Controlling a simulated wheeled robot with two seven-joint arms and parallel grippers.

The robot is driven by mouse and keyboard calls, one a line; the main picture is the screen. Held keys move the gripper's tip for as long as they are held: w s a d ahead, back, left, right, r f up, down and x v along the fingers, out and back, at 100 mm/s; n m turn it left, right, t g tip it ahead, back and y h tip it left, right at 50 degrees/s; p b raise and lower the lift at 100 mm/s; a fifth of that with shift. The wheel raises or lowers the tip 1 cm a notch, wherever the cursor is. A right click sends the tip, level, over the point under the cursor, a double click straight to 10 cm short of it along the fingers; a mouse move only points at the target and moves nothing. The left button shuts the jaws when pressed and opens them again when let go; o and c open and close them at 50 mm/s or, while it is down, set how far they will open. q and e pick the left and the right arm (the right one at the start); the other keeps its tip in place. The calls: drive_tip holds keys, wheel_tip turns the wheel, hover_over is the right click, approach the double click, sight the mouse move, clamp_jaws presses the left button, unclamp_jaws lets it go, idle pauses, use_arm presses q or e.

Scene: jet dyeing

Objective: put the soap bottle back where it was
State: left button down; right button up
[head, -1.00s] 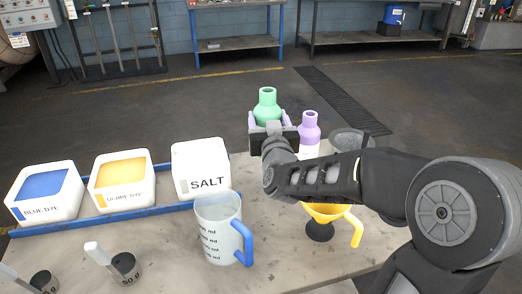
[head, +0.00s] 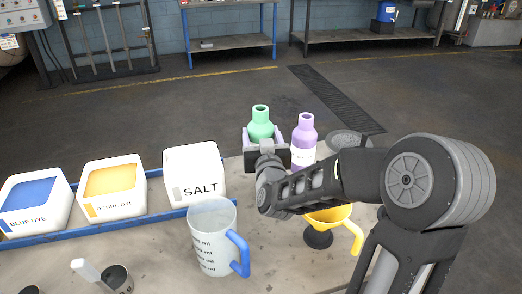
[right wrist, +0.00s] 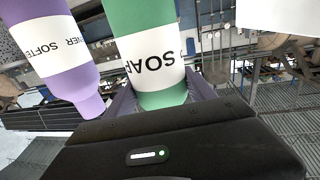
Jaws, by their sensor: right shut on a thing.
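The green soap bottle (head: 261,122) stands upright at the far edge of the table in the head view. My right gripper (head: 263,143) is shut on it, with a finger on each side of the bottle. In the right wrist view the soap bottle (right wrist: 150,50) shows its white label reading "SOA" between the fingers. The gripper and my forearm hide the bottle's lower part in the head view, so I cannot tell whether its base touches the table. My left gripper is not in view.
A purple softener bottle (head: 304,140) stands close to the right of the soap bottle. A yellow funnel (head: 335,214), a measuring jug (head: 212,245) and a salt box (head: 193,178) are nearer. Blue (head: 35,203) and yellow (head: 112,188) dye boxes stand left.

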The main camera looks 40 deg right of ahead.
drive_tip(key=shift+f, duration=0.2)
drive_tip(key=shift+f, duration=1.8)
drive_tip(key=shift+s, duration=0.1)
drive_tip(key=shift+f+b, duration=0.15)
drive_tip(key=shift+b, duration=0.15)
drive_tip(key=o, duration=1.8)
drive_tip(key=shift+o, duration=0.2)
